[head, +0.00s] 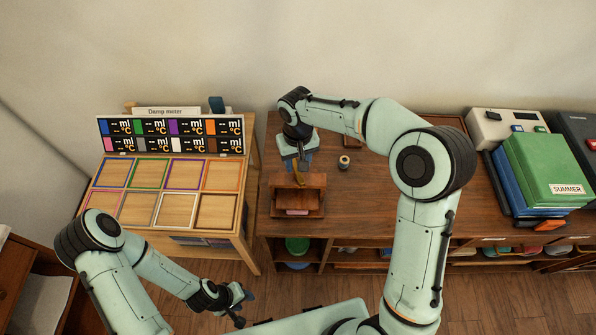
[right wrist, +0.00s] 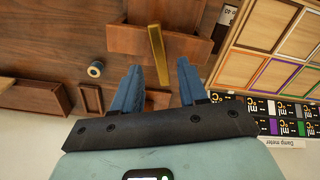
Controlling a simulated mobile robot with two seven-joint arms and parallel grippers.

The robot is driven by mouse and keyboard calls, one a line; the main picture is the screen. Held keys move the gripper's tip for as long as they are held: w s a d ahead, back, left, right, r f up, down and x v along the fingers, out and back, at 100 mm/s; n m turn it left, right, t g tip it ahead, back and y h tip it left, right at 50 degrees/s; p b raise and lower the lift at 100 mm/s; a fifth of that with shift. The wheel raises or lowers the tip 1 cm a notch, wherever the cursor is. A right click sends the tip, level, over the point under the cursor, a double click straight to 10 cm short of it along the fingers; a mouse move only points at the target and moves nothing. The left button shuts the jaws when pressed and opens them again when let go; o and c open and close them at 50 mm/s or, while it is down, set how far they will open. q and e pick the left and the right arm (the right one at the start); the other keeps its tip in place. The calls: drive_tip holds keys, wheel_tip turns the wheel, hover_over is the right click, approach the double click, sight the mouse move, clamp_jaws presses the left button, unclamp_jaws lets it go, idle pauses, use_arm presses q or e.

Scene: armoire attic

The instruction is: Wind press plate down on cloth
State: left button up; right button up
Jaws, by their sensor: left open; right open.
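The wooden press (head: 318,203) stands on the brown cabinet top, with a brass crank bar (head: 299,179) above it. A pinkish cloth (head: 297,212) shows low at its front; the press plate cannot be made out clearly. My right gripper (head: 296,165) points down over the press. In the right wrist view my right gripper (right wrist: 158,70) is open, its blue fingers on either side of the brass bar (right wrist: 157,45) with gaps showing. The press body (right wrist: 190,47) lies beyond. My left gripper (head: 243,305) is open and empty, low in front of the furniture, away from the press.
A small spool (head: 344,162) stands right of the press. The damp meter (head: 170,135) and its table of coloured frames (head: 165,190) are at left. Green and blue boxes (head: 545,170) are stacked at right. The cabinet top (head: 370,215) has clear room right of the press.

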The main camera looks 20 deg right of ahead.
sight(298, 176)
wheel_tip(298, 176, down, 6)
drive_tip(key=shift+r, duration=0.15)
clamp_jaws()
